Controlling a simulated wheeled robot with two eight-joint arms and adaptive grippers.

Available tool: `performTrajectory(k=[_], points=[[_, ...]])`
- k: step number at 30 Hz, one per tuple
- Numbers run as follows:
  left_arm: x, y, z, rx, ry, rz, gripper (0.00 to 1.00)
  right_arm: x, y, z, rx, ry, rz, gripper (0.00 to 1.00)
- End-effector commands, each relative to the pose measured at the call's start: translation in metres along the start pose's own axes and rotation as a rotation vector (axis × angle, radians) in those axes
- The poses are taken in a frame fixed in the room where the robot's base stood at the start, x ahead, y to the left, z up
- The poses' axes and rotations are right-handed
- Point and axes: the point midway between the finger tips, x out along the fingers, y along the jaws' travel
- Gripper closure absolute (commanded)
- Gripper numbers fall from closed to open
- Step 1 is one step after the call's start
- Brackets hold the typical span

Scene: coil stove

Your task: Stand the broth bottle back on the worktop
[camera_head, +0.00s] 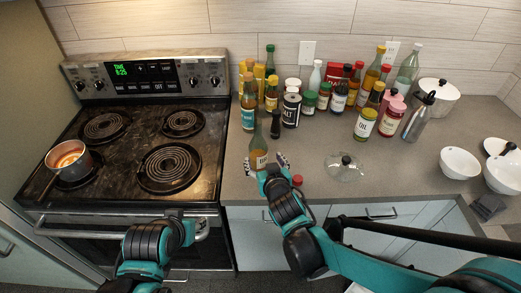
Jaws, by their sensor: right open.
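The bottle at my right gripper, which I take to be the broth bottle (258,145), is see-through brownish with a pale label and a dark cap. It looks upright on the grey worktop (325,215), near the front edge beside the stove. My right gripper (267,162) is open, its fingers low around or beside the bottle; the gripper hides part of the bottle's base, so contact is unclear. My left gripper (200,229) is in front of the oven door near its handle, away from the bottle; its finger opening is not clear.
The coil stove (140,122) stands at left with a saucepan (70,162) on its front left burner. Several bottles and jars crowd the back of the worktop. A glass lid (344,168) lies right of the bottle, and white bowls (461,162) stand far right.

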Motion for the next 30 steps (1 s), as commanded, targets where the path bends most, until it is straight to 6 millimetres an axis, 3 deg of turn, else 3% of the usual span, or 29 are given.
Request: performTrajectory(k=[3,11,14,16,22,27,30], points=[[-0.006,0.0,-0.004,0.0,0.0,0.0,0.6,-0.017,-0.001,-0.002,-0.001,0.0,-0.002,0.25],[-0.007,0.0,-0.005,0.0,0.0,0.0,0.6,-0.026,0.002,0.0,0.001,-0.003,0.003,0.25],[-0.006,0.0,-0.004,0.0,0.0,0.0,0.6,-0.034,0.017,0.003,0.007,-0.037,0.031,0.25],[-0.006,0.0,-0.004,0.0,0.0,0.0,0.6,-0.046,0.038,0.008,0.016,-0.088,0.067,0.25],[-0.006,0.0,-0.004,0.0,0.0,0.0,0.6,-0.113,0.1,0.043,0.061,-0.315,0.164,0.25],[-0.006,0.0,-0.004,0.0,0.0,0.0,0.6,-0.169,0.119,0.075,0.101,-0.476,0.173,0.25],[-0.006,0.0,-0.004,0.0,0.0,0.0,0.6,-0.19,0.12,0.088,0.116,-0.53,0.165,0.25]])
